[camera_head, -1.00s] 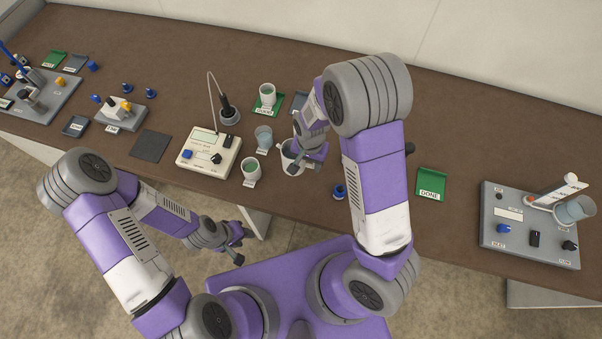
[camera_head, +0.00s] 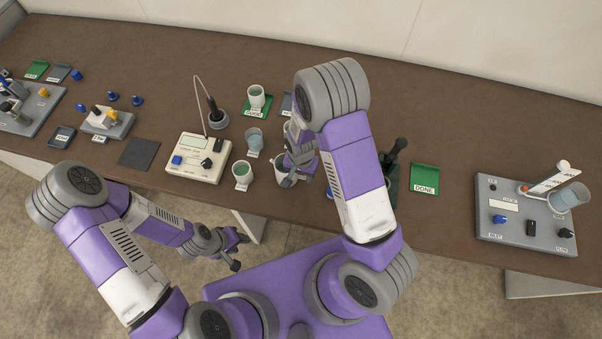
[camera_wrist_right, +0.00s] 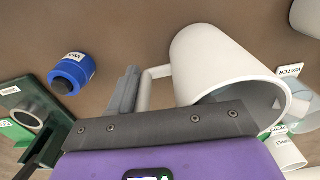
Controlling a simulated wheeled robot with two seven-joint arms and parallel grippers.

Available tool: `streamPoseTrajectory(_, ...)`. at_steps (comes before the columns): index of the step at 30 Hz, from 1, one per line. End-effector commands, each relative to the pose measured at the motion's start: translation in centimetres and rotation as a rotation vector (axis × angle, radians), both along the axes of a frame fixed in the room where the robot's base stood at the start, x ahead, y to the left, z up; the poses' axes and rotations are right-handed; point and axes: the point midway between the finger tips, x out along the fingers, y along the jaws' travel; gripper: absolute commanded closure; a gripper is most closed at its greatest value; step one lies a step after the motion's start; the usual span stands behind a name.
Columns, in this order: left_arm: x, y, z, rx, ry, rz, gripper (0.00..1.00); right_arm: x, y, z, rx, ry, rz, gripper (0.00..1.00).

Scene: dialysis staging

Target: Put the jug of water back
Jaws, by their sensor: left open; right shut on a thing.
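The white jug (camera_wrist_right: 215,65) fills the upper middle of the right wrist view, with its handle towards the left. In the head view the jug (camera_head: 282,174) shows partly behind my right gripper (camera_head: 299,165). My right gripper, also in the right wrist view (camera_wrist_right: 128,88), is shut on the jug at its handle. The jug's contents and any gap beneath it cannot be made out. A WATER label (camera_wrist_right: 290,70) lies near the jug's rim. My left gripper (camera_head: 236,245) is open and empty, in front of the table edge and away from the jug.
A white cup (camera_head: 242,172) and a clear beaker (camera_head: 254,138) stand left of the jug. Another white cup (camera_head: 256,96) stands on a green mat behind. A control panel (camera_head: 527,225) sits far right.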

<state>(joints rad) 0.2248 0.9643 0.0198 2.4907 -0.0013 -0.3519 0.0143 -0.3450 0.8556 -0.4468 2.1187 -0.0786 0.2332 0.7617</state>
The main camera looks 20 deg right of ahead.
Motion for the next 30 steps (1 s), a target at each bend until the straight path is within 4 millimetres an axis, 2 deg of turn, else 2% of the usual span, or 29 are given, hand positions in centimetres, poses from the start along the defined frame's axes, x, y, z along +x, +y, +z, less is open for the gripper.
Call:
streamPoseTrajectory(1, 0.0, 0.0, -0.3, 0.0, 0.0, 0.0, 0.57, 0.0, 0.0, -0.3, -0.001, -0.001, 0.0, 1.0)
streamPoseTrajectory(2, 0.0, 0.0, -0.2, 0.0, 0.0, 0.0, 0.57, 0.0, 0.0, -0.2, 0.0, 0.0, 0.0, 0.48)
streamPoseTrajectory(6, 0.0, 0.0, -0.1, 0.0, 0.0, 0.0, 0.57, 0.0, 0.0, -0.1, 0.0, 0.0, 0.0, 0.27)
streamPoseTrajectory(14, 0.0, 0.0, -0.1, 0.0, 0.0, 0.0, 0.57, 0.0, 0.0, -0.1, 0.0, 0.0, 0.0, 0.27)
streamPoseTrajectory(18, 0.0, 0.0, 0.4, 0.0, 0.0, 0.0, 0.57, 0.0, 0.0, 0.6, 0.0, -0.001, 0.001, 0.27)
streamPoseTrajectory(20, 0.0, 0.0, 0.4, 0.0, 0.0, 0.0, 0.57, 0.1, 0.0, 1.6, 0.0, -0.005, 0.001, 0.27)
streamPoseTrajectory(30, 0.0, 0.0, 1.6, 0.0, 0.0, 0.0, 0.57, 0.1, 0.0, 8.9, 0.001, -0.006, 0.001, 0.27)
